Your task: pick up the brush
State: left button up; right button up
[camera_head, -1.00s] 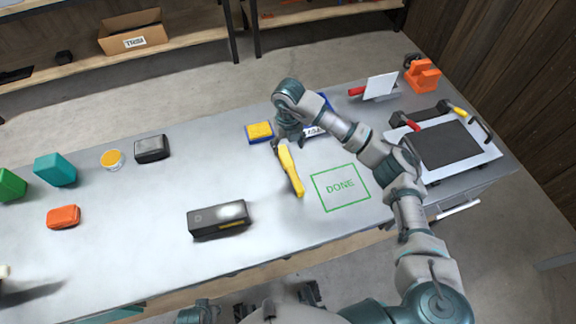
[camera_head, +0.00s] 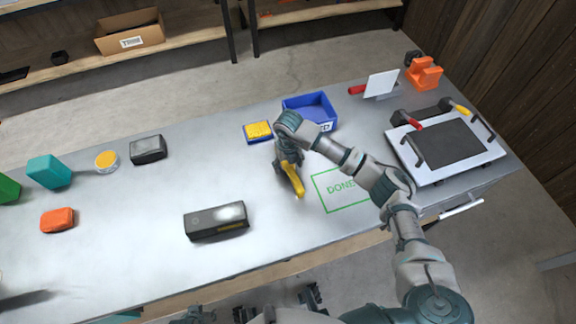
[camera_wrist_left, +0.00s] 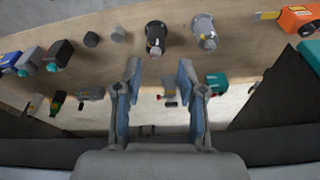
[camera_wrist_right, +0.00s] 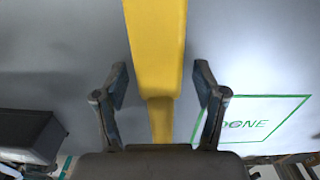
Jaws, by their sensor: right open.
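The brush, seen as a long yellow handle (camera_head: 295,182), lies on the grey bench left of the green DONE outline (camera_head: 322,193). Its far end is hidden under my right gripper (camera_head: 287,163). In the right wrist view the yellow handle (camera_wrist_right: 157,45) runs lengthwise between the two fingers of my right gripper (camera_wrist_right: 162,88). That gripper is open, with a gap on each side of the handle. I cannot make out bristles. My left gripper (camera_wrist_left: 160,75) is open and empty in the left wrist view, with a wooden surface bearing several tools beyond it.
A blue bin (camera_head: 291,103) and a blue-and-yellow sponge-like block (camera_head: 258,131) lie behind the right gripper. A dark box (camera_head: 212,223) stands to the left. A white board with a dark pad (camera_head: 441,145) lies at right. The bench between the dark box and brush is clear.

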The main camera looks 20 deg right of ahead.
jog(key=c, duration=1.3)
jog(key=shift+r, duration=0.1)
jog(key=shift+r, duration=0.65)
notch_tip(320, 180, up, 2)
jog(key=shift+r+p, duration=0.25)
jog(key=shift+p, duration=0.15)
pick_arm(q)
jog(key=s+p+x, duration=0.1)
jog(key=p+x, duration=0.1)
jog(key=x, duration=0.5)
jog(key=shift+f+g, duration=0.3)
jog(key=shift+f, duration=0.15)
pick_arm(e)
jog(key=s, duration=0.5)
jog(key=s+a, duration=0.1)
jog(key=s, duration=0.4)
jog(key=s+a+r, duration=0.1)
jog(key=s, duration=0.5)
jog(key=shift+a, duration=0.1)
